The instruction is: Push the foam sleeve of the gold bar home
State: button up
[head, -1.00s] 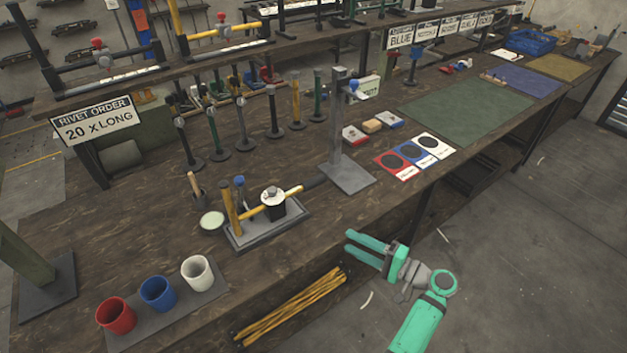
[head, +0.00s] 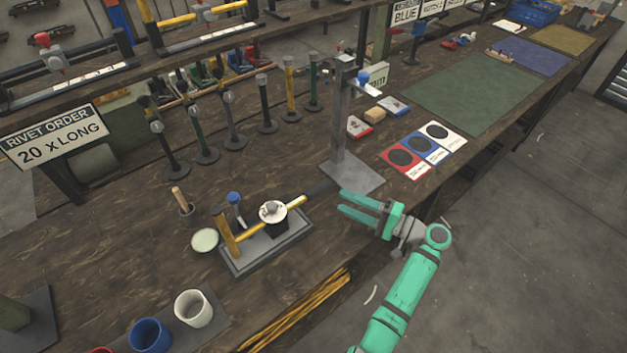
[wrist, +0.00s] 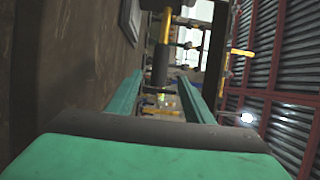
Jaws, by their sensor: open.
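In the wrist view the sleeve (wrist: 160,66) hangs from the gold bar (wrist: 165,28), between my fingers' lines. My gripper (head: 341,203) is open and empty near the bench's front edge, just right of the sleeve's free end. It appears apart from the sleeve. The sleeve's inside is hidden.
A grey post on a flat base (head: 352,173) stands close behind my fingers. Red, blue and white cards (head: 424,150) lie to the right.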

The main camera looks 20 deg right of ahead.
aim_at(318, 190)
jog(key=x, duration=1)
jog(key=shift+w+a, duration=0.15)
jog(key=shift+w, duration=0.1)
jog(key=shift+c, duration=0.6)
grip_shut()
